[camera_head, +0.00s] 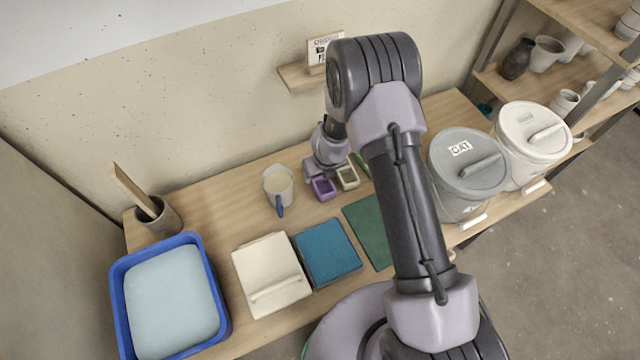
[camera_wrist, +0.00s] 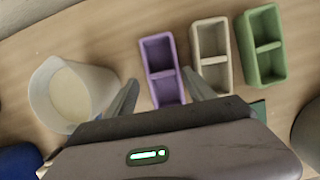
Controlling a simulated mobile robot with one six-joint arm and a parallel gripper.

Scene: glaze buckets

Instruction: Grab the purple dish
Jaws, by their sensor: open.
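The purple dish (camera_wrist: 163,70) is a small rectangular tray with two compartments. It sits on the wooden table, and in the head view (camera_head: 323,188) it shows just below my gripper. My gripper (camera_wrist: 160,88) is open. In the wrist view its two fingers point toward the near end of the dish, one finger to each side. I cannot tell how high the fingertips are above the table. The near end of the dish is partly hidden by the gripper body. In the head view my arm hides most of the gripper.
A cream dish (camera_wrist: 211,55) stands just right of the purple one, then a green dish (camera_wrist: 262,45).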

